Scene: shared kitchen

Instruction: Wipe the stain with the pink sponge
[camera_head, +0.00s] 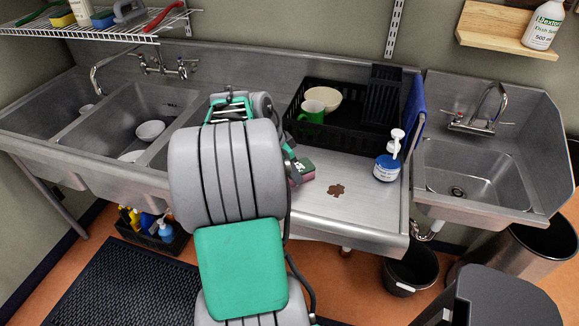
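The pink sponge (306,174) has a dark green face and is on or just above the steel drainboard (350,215), left of the stain. The stain (336,190) is a small brown irregular blotch on the drainboard, apart from the sponge. My gripper (293,163) is at the left side of the sponge, mostly hidden behind my grey and green arm. I cannot tell whether its fingers are closed on the sponge or only beside it.
A black dish rack (345,133) with a green mug (312,111) and a cream bowl (325,97) stands behind the stain. A blue-labelled pump bottle (389,158) stands right of it. The drainboard in front is clear. Sinks flank it; a blue cloth (414,115) hangs at right.

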